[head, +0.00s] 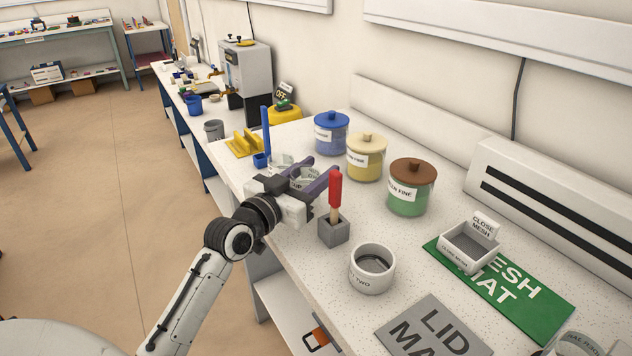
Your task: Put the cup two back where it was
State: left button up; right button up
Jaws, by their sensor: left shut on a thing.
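My left gripper (308,174) is over the bench's front edge area, left of the red-handled tool. Its purple fingers are shut on a small pale cup (309,172) with lettering. The fingers hide much of the cup, and I cannot read its full label or tell whether it touches the bench. Another pale lettered shape (279,161) shows just behind the fingers, mostly hidden. A round whitish vessel (372,280) with a grey inside stands on the bench, its label ending in "TWO". My right gripper is not in view.
A red-handled tool stands in a grey block (333,231) close to my gripper. Behind are blue, yellow and green lidded jars (408,192). Right are a green mesh mat (545,307) with a square sieve (468,248) and a grey lid mat (435,330). A blue holder (261,160) stands left.

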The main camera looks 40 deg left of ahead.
pick_arm(q)
jog(key=shift+f, duration=1.2)
jog(key=o, duration=1.1)
jog(key=shift+c, duration=0.2)
jog(key=shift+r, duration=0.25)
jog(key=s+b, duration=0.1)
jog(key=s, duration=1.1)
jog(key=shift+f, duration=0.1)
